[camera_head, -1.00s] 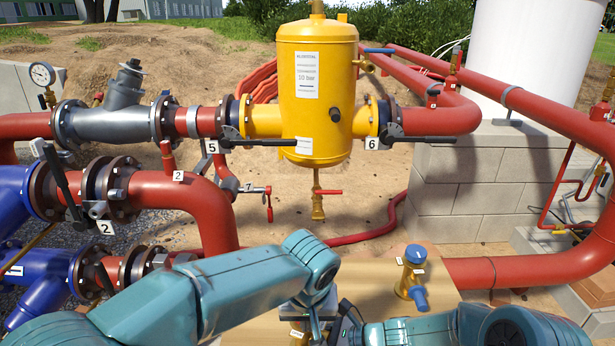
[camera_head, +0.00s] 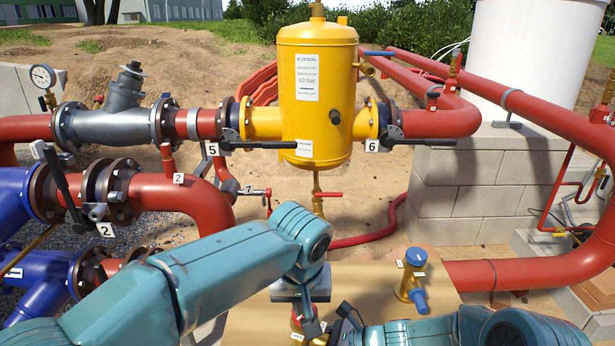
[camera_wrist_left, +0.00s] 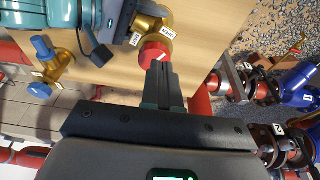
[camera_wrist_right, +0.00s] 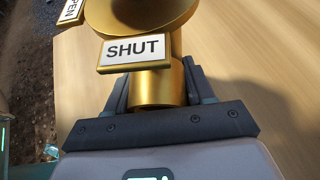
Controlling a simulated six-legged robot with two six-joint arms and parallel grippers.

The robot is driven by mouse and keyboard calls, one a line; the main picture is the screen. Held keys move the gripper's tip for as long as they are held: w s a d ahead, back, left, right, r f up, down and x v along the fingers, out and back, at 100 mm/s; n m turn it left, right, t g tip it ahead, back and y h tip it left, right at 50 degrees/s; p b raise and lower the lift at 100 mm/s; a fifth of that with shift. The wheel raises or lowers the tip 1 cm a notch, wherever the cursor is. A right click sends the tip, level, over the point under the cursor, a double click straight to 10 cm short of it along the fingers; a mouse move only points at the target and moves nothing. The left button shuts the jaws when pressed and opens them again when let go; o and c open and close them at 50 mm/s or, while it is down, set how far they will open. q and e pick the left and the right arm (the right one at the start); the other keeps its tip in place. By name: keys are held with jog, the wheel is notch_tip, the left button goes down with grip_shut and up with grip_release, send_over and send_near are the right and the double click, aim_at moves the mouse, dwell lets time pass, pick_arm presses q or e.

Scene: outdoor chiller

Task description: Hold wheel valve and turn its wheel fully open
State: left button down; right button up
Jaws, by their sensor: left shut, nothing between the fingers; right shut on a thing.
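The wheel valve has a brass body (camera_wrist_left: 150,24) with a red wheel (camera_wrist_left: 155,53) and tags reading OPEN and SHUT. It stands over the wooden board, largely hidden by my arms in the head view. My left gripper (camera_wrist_left: 160,66) is shut with nothing between its fingers. Its tips are at the red wheel; whether they touch it is unclear. In the head view the left gripper (camera_head: 309,318) points down above the valve. My right gripper (camera_wrist_right: 152,85) is shut on the brass body (camera_wrist_right: 155,88), just below the SHUT tag (camera_wrist_right: 133,51).
A second brass valve with a blue cap (camera_head: 416,256) stands right on the wooden board (camera_head: 365,285). Red pipes (camera_head: 575,265), blue pipes (camera_head: 40,290) and a yellow tank (camera_head: 318,100) surround the board. The board's middle shows bare wood.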

pick_arm(q)
jog(key=s+x, duration=0.1)
jog(key=x, duration=0.5)
jog(key=shift+s+f, duration=0.25)
jog(key=shift+w, duration=0.1)
jog(key=shift+d, duration=0.45)
dwell(0.6)
jog(key=w+v, duration=0.1)
jog(key=v, duration=0.5)
jog(key=shift+s+r, duration=0.15)
dwell(0.4)
